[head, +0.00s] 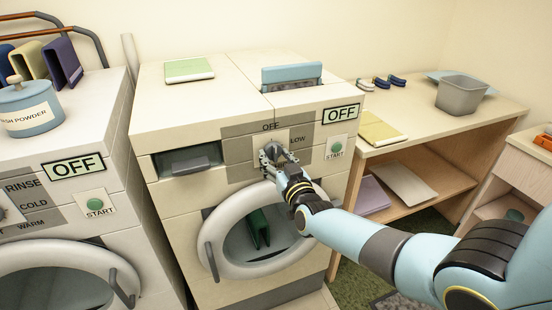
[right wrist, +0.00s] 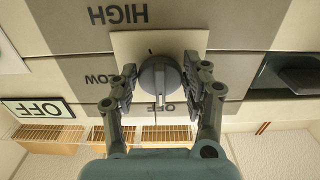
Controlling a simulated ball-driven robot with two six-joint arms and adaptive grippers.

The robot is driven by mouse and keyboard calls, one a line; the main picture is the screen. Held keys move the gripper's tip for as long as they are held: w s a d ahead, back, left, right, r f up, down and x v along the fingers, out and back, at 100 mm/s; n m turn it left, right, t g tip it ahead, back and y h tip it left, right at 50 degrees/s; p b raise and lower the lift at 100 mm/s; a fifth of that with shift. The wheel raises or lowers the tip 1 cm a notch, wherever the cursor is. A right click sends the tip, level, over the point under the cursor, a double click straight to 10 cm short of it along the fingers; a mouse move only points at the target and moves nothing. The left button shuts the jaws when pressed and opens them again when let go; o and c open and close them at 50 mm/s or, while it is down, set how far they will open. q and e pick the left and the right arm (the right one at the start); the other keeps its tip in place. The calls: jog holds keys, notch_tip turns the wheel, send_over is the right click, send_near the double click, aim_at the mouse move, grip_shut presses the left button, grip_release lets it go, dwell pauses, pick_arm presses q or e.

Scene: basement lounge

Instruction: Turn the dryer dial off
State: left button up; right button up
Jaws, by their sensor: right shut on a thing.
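The dryer (head: 170,115) is the white machine in the middle of the head view. Its grey dial (head: 272,152) sits on a grey panel, with OFF printed above it and LOW to the right. In the right wrist view, turned upside down, the dial (right wrist: 158,78) has a pale mark on the side towards the OFF lettering. The dryer's sign (head: 341,114) reads OFF. My right gripper (head: 274,160) is shut on the dial, with a finger on either side; the fingers partly hide it in the head view. My left gripper is not in view.
A washer (head: 60,205) with its own OFF sign stands at the left. The dryer's round door (head: 225,222) is below the dial, under my right arm. A wooden table (head: 405,135) with a grey bin (head: 462,95) is at the right.

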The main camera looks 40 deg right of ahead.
jog(key=shift+f, duration=0.1)
jog(key=o, duration=1.1)
jog(key=v, duration=1.2)
